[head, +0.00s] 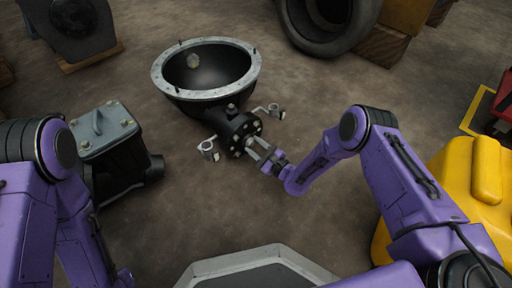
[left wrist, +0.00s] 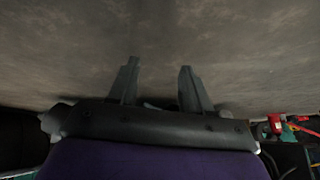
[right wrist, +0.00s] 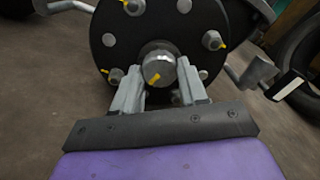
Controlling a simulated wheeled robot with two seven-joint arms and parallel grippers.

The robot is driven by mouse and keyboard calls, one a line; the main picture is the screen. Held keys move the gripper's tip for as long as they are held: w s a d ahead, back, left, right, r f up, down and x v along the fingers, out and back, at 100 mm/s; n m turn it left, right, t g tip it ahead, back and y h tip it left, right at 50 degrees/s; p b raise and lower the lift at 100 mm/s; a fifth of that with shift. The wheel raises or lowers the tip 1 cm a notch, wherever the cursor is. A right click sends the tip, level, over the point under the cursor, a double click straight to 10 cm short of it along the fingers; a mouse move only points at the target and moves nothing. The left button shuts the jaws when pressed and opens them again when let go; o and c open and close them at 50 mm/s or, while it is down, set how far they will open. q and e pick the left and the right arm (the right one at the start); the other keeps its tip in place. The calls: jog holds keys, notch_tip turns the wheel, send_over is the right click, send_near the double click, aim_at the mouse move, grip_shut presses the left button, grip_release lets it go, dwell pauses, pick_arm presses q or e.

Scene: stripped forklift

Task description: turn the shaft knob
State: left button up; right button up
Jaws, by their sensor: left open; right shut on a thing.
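The shaft knob (right wrist: 158,68) is a shiny round metal stub with a yellow mark, at the centre of a dark bolted flange (right wrist: 112,45) in the right wrist view. In the head view the flange (head: 240,131) sits at the front of a black bowl-shaped housing (head: 207,72). My right gripper (head: 257,152) reaches the flange's front; in the right wrist view its fingers (right wrist: 160,80) are on either side of the knob and shut on it. My left gripper (left wrist: 157,80) is open and empty, facing bare floor in the left wrist view.
Metal brackets stick out on both sides of the flange, left (head: 208,150) and right (head: 275,112). A dark box with a grey lid (head: 105,130) stands at left. A yellow body (head: 478,175) is at right, a tire (head: 330,22) at the back. Floor between is clear.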

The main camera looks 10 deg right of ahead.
pick_arm(q)
jog(key=shift+w+d+f+n+t+b, duration=0.15)
jog(key=shift+w+d+n+t+b, duration=0.2)
jog(key=shift+w+n+b, duration=0.3)
pick_arm(e)
jog(key=m, duration=0.6)
pick_arm(q)
jog(key=shift+w+d+n+b, duration=0.2)
jog(key=shift+w+n+b, duration=0.05)
jog(key=shift+b, duration=0.05)
pick_arm(e)
jog(key=m, duration=0.3)
jog(key=shift+m, duration=0.4)
pick_arm(q)
jog(key=shift+w+d, duration=0.15)
pick_arm(e)
jog(key=shift+m, duration=1.3)
pick_arm(q)
jog(key=shift+t, duration=0.25)
pick_arm(e)
jog(key=o, duration=1.1)
jog(key=shift+c, duration=0.2)
